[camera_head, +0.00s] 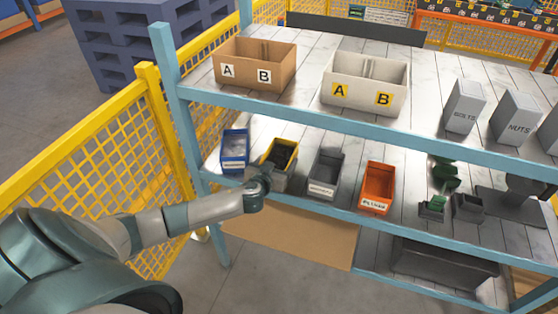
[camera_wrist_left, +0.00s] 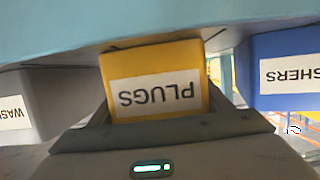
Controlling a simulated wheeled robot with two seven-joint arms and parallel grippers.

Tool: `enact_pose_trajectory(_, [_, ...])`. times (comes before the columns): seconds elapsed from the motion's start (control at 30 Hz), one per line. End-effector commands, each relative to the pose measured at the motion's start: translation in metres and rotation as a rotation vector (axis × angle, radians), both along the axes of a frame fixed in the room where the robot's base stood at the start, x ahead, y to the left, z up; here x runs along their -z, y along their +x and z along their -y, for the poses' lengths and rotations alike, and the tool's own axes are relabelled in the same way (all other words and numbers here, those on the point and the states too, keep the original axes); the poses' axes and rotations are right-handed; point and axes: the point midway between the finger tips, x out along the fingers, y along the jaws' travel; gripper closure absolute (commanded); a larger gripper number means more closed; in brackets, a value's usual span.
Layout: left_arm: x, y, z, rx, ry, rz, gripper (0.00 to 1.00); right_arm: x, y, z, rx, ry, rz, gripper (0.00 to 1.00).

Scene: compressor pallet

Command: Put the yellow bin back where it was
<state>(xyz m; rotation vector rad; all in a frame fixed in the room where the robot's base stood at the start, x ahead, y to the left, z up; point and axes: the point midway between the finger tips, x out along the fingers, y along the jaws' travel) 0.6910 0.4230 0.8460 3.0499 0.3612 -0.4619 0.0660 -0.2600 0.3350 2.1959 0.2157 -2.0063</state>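The yellow bin (camera_head: 292,152) is on the middle shelf level, between a blue bin (camera_head: 235,147) and a grey bin (camera_head: 325,172). Dark contents show inside it. In the wrist view its front (camera_wrist_left: 150,68) carries a white PLUGS label, seen upside down. My left gripper (camera_head: 272,178) reaches in from the front, with its fingers (camera_wrist_left: 158,118) on either side of the bin and seemingly against it. Its underside is hidden, so I cannot tell whether it rests on the shelf. My right gripper is not in view.
Blue WASHERS bin (camera_wrist_left: 285,70) and another washers bin (camera_wrist_left: 25,105) flank closely. An orange bin (camera_head: 378,187) stands farther right. The blue upper shelf edge (camera_head: 330,124) runs overhead, with two A/B boxes above. A yellow mesh fence (camera_head: 85,165) stands left of the rack.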

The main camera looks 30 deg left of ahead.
Motion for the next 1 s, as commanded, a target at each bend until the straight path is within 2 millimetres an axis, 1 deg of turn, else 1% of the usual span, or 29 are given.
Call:
enact_pose_trajectory(0.03, [0.000,0.000,0.000,0.000,0.000,-0.001,0.19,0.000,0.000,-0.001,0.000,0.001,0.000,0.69])
enact_pose_trajectory(0.07, [0.000,0.000,0.000,0.000,0.000,-0.001,0.12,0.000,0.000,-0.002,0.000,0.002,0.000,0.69])
enact_pose_trajectory(0.1, [0.000,0.000,0.000,0.000,0.000,-0.001,0.10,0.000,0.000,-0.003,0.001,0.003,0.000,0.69])
enact_pose_trajectory(0.33, [0.000,0.000,0.000,0.000,0.000,0.000,0.10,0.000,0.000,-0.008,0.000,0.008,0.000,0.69])
enact_pose_trajectory(0.57, [-0.004,-0.001,0.000,-0.001,-0.001,0.000,0.10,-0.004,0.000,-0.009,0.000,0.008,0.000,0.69])
enact_pose_trajectory(0.77, [-0.006,-0.018,0.004,0.000,-0.002,0.000,0.10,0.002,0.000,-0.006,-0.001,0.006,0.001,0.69])
enact_pose_trajectory(1.0, [-0.016,-0.052,0.013,0.002,-0.002,-0.001,0.10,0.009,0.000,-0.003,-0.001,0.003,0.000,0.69])
